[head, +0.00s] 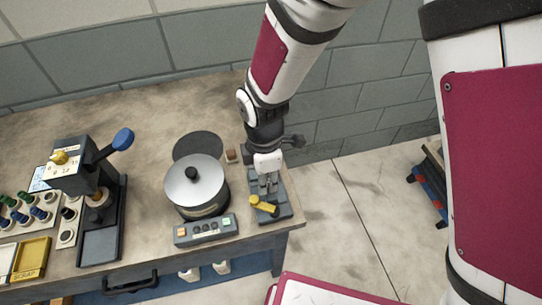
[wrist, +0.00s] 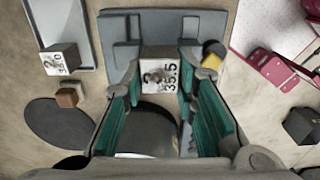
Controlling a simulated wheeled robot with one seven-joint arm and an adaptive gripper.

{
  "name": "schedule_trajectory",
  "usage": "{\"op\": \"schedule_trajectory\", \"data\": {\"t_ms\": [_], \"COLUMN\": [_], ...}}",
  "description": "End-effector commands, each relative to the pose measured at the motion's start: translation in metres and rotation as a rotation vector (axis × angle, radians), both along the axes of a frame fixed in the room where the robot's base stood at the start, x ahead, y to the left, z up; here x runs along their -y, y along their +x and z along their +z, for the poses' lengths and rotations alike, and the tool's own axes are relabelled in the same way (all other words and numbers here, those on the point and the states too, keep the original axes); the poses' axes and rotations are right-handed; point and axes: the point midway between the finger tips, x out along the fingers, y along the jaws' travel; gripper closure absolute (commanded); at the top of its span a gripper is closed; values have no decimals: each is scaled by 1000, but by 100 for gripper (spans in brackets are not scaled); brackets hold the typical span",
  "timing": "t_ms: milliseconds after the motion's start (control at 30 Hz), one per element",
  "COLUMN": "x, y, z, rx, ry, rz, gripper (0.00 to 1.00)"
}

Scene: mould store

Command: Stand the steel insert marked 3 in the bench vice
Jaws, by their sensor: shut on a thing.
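The steel insert (wrist: 160,74) is a pale block with a dark worn face, a large 3 and "35.5" printed on it. It sits between the teal-padded fingers of my gripper (wrist: 162,84), which is shut on it. The grey bench vice (wrist: 120,28) lies directly around and below the block in the wrist view. I cannot tell whether the insert rests on the vice bed or hangs just above it. In the head view my gripper (head: 268,178) points down over the vice (head: 284,208) at the bench's right end, and the insert is hard to make out.
The vice has a yellow handle (head: 263,206). A silver-lidded pot (head: 196,180), a button box (head: 206,230) and a blue-knobbed press (head: 100,215) stand left.

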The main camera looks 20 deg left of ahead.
Motion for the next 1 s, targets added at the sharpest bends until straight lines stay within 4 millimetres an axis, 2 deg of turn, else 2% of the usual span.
{"op": "schedule_trajectory", "data": {"t_ms": [600,1000], "x": [0,0], "y": [0,1], "z": [-9,-4], "rx": [0,1], "ry": [0,1], "rz": [-2,-1], "gripper": [100,100]}}
